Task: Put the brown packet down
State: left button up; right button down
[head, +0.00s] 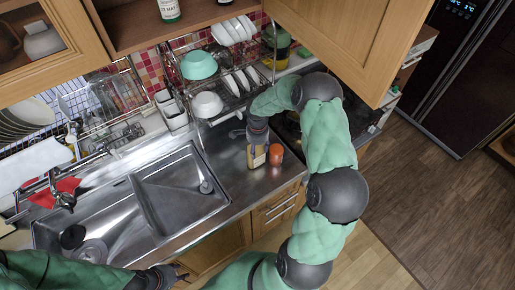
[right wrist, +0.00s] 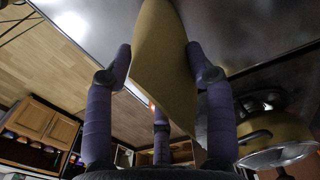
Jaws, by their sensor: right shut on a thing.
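The brown packet (head: 256,160) is upright at the steel counter, near its front edge and right of the sink. My right gripper (head: 257,138) is shut on its upper part. In the right wrist view the tan packet (right wrist: 163,62) stands between the purple-grey fingers of that gripper (right wrist: 163,85), with the steel surface beyond it. I cannot tell whether the packet's base touches the counter. My left gripper (head: 174,276) is low in the head view, in front of the counter; its fingers are too small and dark to read.
An orange-capped jar (head: 276,154) stands close to the right of the packet. The double sink (head: 180,190) lies to the left. A dish rack with bowls (head: 207,104) is behind. Bare steel counter (head: 228,160) shows left of the packet.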

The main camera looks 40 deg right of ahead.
jog(key=shift+f, duration=0.15)
jog(key=shift+f, duration=0.2)
jog(key=shift+c, duration=2.1)
grip_release()
jog(key=shift+r, duration=0.1)
